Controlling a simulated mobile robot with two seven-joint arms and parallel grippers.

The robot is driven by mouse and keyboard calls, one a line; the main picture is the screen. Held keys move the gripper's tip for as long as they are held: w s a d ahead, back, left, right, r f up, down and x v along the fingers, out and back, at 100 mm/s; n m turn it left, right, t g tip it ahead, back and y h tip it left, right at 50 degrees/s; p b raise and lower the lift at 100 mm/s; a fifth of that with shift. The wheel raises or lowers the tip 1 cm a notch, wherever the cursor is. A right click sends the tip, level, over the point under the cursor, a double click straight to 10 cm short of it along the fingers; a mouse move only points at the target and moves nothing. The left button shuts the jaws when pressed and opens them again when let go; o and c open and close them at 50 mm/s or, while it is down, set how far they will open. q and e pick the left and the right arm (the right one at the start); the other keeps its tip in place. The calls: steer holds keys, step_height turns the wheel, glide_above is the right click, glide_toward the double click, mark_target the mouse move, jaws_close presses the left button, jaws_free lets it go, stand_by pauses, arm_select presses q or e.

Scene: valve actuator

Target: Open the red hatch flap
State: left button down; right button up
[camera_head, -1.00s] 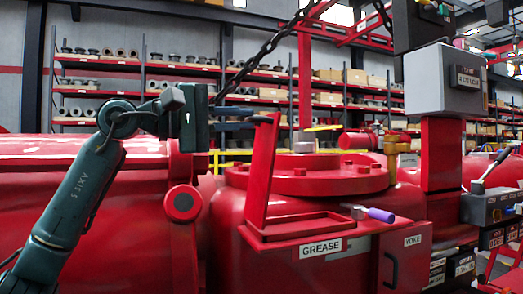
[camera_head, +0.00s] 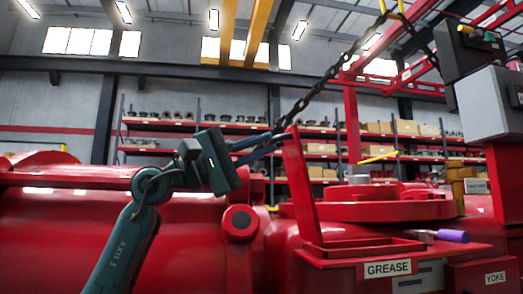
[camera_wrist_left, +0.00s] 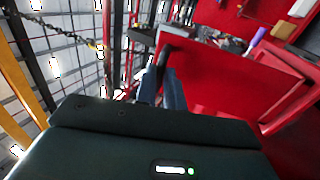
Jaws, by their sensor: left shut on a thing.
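The red hatch flap (camera_head: 302,190) stands raised on the left side of the box marked GREASE (camera_head: 388,269), tilted a little to the left. The box's framed top opening (camera_head: 365,246) is uncovered. My left gripper (camera_head: 284,138) reaches in from the left, its fingers shut on the flap's upper end. In the left wrist view the fingers (camera_wrist_left: 163,85) meet the edge of the red flap (camera_wrist_left: 205,75); the exact contact is partly hidden. My right gripper is not in view.
A purple-handled tool (camera_head: 452,236) lies right of the opening. A round red flanged cover (camera_head: 375,207) stands behind the box. A dark chain (camera_head: 318,85) hangs above the flap. Shelves with parts (camera_head: 225,127) line the back wall.

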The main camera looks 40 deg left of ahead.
arm_select(q)
steer(key=c, duration=1.5)
jaws_free()
steer(key=b+v, duration=0.5)
steer(key=v, duration=0.8)
steer(key=shift+s, duration=0.1)
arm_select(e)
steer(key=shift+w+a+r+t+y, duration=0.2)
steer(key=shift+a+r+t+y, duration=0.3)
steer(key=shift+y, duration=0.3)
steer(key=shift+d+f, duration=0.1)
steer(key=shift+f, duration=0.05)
